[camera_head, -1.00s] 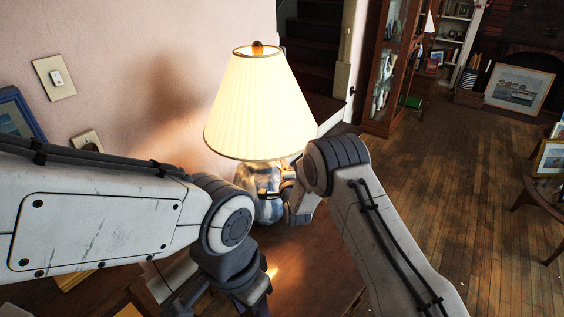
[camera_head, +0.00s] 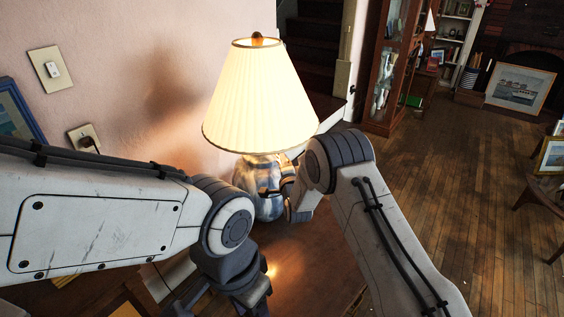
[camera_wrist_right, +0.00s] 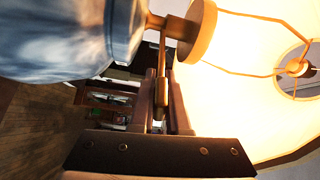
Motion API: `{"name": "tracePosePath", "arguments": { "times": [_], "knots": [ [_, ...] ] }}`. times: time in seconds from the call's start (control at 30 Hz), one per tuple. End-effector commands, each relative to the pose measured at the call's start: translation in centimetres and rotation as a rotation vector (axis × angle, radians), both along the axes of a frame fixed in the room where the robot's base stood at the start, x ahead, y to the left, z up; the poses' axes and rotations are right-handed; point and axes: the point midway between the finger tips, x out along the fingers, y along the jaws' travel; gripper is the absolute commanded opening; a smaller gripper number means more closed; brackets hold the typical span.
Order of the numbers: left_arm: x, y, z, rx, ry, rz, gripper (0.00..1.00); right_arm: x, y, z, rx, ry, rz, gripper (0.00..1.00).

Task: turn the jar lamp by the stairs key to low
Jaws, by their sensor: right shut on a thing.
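The jar lamp (camera_head: 262,95) stands on the wooden table against the wall by the stairs, with a lit pleated cream shade over a blue and white jar base (camera_head: 268,206). In the right wrist view the jar (camera_wrist_right: 70,35) is at left, the brass socket (camera_wrist_right: 197,32) at top middle and the glowing shade (camera_wrist_right: 245,95) at right. My right gripper (camera_wrist_right: 163,92) is shut on the lamp's slim brass key (camera_wrist_right: 162,60), below the socket. Its fingers are mostly hidden in the head view. My left gripper (camera_head: 222,306) hangs over the table's near side, its fingertips cut off.
A glass curio cabinet (camera_head: 388,65) stands beyond the lamp. The wooden floor (camera_head: 450,190) at right is largely clear.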

Motion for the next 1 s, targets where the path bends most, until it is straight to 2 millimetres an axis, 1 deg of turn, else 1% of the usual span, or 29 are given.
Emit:
{"name": "tracePosePath", "arguments": {
  "times": [0.03, 0.2, 0.6, 1.0],
  "knots": [
    [0.0, 0.0, -1.5, 0.0, 0.0, 0.0, 0.5, 0.0, 0.0, -0.7, -0.031, -0.021, 0.0, 0.0],
    [0.0, 0.0, -4.2, 0.0, 0.0, 0.0, 0.5, 0.0, 0.0, -0.6, -0.161, -0.107, -0.001, 0.0],
    [0.0, 0.0, -10.3, 0.0, 0.0, 0.0, 0.5, -0.2, 0.2, -0.2, -0.482, -0.314, -0.002, 0.0],
    [0.0, 0.0, -15.8, 0.0, 0.0, 0.0, 0.5, -0.4, 0.4, 0.1, -0.801, -0.52, -0.001, 0.0]
  ]
}}
